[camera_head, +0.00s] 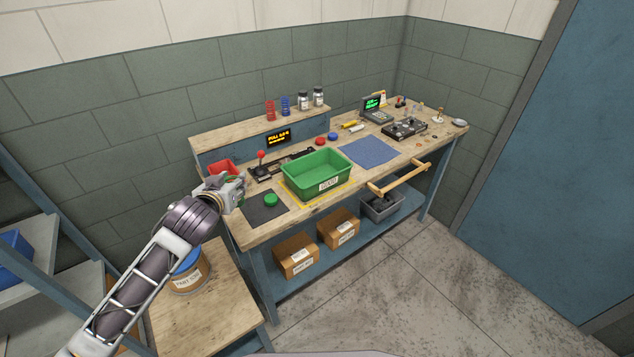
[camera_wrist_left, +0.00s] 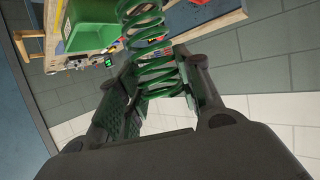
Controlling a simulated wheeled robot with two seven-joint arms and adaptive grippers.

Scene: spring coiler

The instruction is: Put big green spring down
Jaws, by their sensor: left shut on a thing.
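The big green spring (camera_wrist_left: 148,42) is a wide open coil in the left wrist view, held between the two dark fingers of my left gripper (camera_wrist_left: 160,95). Its far end extends out beyond the fingertips. In the head view my left gripper (camera_head: 236,190) is over the left end of the workbench, and the spring in it is mostly hidden. The green bin (camera_head: 316,180), with a white label, stands on the bench to the right of the gripper. It also shows in the left wrist view (camera_wrist_left: 90,22). My right gripper is not in view.
A dark mat (camera_head: 262,212) with a round green thing (camera_head: 270,200) lies beside the gripper. A red bin (camera_head: 221,168) stands behind it. A blue mat (camera_head: 370,152) lies bare right of the green bin. A wooden rail (camera_head: 400,178) juts out at the bench front.

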